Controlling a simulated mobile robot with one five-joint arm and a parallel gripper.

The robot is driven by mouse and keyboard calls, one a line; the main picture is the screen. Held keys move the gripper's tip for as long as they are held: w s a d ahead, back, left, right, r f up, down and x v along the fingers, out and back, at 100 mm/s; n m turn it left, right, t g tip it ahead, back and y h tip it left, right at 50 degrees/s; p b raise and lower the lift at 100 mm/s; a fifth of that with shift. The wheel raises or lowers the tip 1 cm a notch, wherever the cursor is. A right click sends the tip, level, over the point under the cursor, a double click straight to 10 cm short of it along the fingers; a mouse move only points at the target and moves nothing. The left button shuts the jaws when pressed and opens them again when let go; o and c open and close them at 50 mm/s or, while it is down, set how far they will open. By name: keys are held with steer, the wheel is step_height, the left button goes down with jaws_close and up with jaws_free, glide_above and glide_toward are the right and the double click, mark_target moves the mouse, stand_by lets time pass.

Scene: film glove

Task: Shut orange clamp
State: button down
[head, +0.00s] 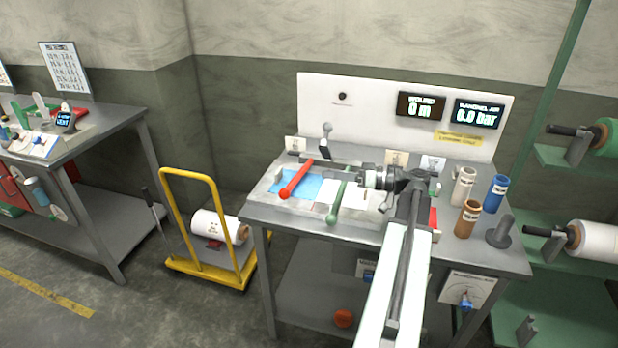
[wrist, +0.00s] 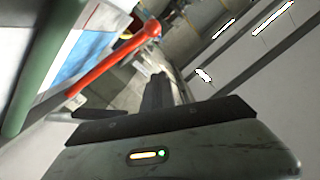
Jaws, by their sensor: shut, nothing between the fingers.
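An orange-red clamp lever (head: 297,179) with a round knob stands over the bench top, left of centre in the head view, and tilts over a blue sheet (head: 310,190). It also crosses the upper left of the wrist view (wrist: 112,62). I cannot tell from its tilt whether the clamp is open or shut. My gripper (wrist: 158,92) is shut and empty. It is right of the lever and apart from it. In the head view my wrist and arm partly hide the bench behind them.
A green lever (head: 339,201) stands between the orange-red lever and my arm. Blue (head: 496,193), brown (head: 467,219) and pale (head: 463,185) rolls stand at the bench's right. A white panel (head: 350,97) with displays closes the back. A yellow cart (head: 207,262) stands left.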

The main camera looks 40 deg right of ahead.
steer(key=w+a+f+b, duration=0.4)
steer(key=w+a, duration=0.3)
steer(key=shift+w+a, duration=0.25)
steer(key=shift+a, duration=0.15)
steer(key=f+b, duration=0.3)
steer(key=shift+s+a+f, duration=0.1)
steer(key=shift+s+a, duration=0.15)
steer(key=shift+a, duration=0.1)
steer(key=shift+r, duration=0.2)
steer(key=shift+d+r, duration=0.1)
step_height(320, 180, up, 5)
steer(key=d+p, duration=0.2)
steer(key=p, duration=0.3)
steer(key=v, duration=0.3)
steer(key=f+v, duration=0.1)
steer(key=v, duration=0.5)
steer(key=shift+s+d+f+b, duration=0.15)
steer(key=shift+s+f+b, duration=0.15)
